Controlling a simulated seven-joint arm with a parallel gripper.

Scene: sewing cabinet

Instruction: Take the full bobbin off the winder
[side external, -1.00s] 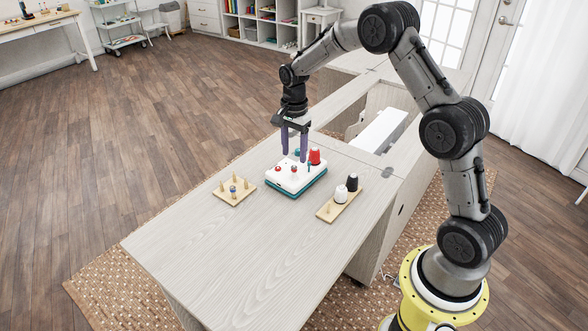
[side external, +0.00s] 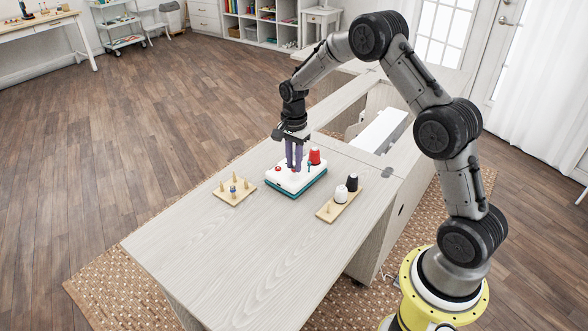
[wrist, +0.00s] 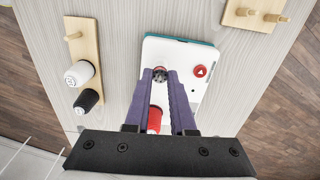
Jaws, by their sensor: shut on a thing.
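The winder (side external: 284,187) is a white box on a teal base on the cabinet top; it also shows in the wrist view (wrist: 182,102). My gripper (side external: 294,168) points straight down with its purple fingers at the winder's top. In the wrist view my gripper (wrist: 160,76) is shut on the bobbin (wrist: 160,72), a small round thing with reddish edges and a dark middle. The fingers hide the bobbin in the side view. A red button (side external: 278,168) and a red thread cone (side external: 315,156) stand on the winder, to either side of the fingers.
A wooden peg board (side external: 234,195) with several pegs and a small bluish bobbin is left of the winder. A wooden stand (side external: 333,211) with a white cone (side external: 341,194) and a black cone (side external: 353,181) is to the right. The front cabinet top (side external: 230,250) is clear.

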